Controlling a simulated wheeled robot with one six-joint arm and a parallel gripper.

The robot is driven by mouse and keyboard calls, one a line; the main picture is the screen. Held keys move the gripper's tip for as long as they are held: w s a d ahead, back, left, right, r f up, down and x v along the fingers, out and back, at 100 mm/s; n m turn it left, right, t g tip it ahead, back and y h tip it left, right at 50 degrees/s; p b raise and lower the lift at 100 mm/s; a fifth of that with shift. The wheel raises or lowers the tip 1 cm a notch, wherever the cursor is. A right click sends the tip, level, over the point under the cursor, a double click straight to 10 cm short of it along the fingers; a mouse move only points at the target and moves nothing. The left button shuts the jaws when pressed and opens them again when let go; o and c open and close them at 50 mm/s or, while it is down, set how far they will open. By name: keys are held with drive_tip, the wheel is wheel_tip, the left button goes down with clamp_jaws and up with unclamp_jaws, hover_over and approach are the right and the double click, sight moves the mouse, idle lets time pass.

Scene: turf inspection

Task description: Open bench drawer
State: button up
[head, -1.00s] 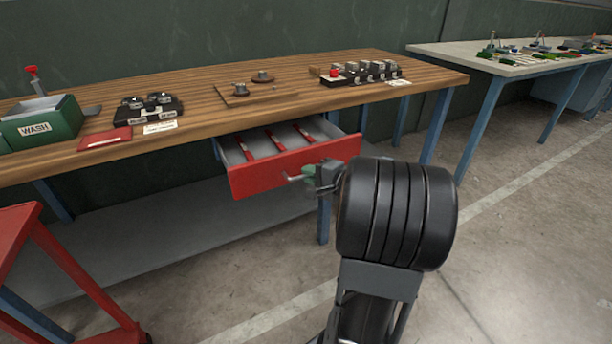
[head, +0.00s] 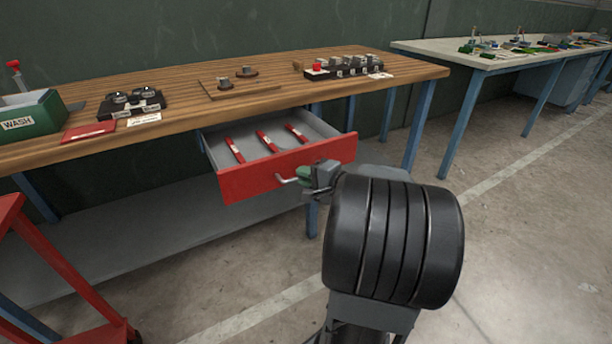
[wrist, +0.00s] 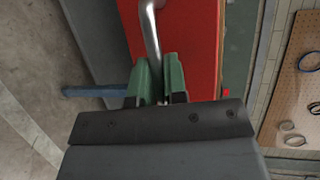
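The bench drawer (head: 290,171) has a red front and a grey inside, and stands pulled well out under the wooden bench top (head: 220,104). Several red-handled tools lie in it. My gripper (head: 303,177) is at the right part of the drawer front, at the metal bar handle (head: 285,181). In the wrist view the green fingers (wrist: 160,82) stand close on either side of the handle (wrist: 150,35), whose lower end passes between them. The fingers look closed on it; the exact contact is hidden low between them.
A green WASH bin (head: 30,118), a black holder (head: 132,104) and a black rack (head: 345,67) stand on the bench. A red cart frame (head: 60,270) is at lower left. A second bench (head: 490,58) stands at right. Open floor lies in front.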

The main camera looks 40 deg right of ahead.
drive_tip(key=o, duration=0.4)
drive_tip(key=shift+o, duration=0.2)
drive_tip(key=p+v, duration=0.3)
drive_tip(key=v, duration=1)
drive_tip(key=shift+s, duration=0.35)
drive_tip(key=shift+d+r, duration=0.1)
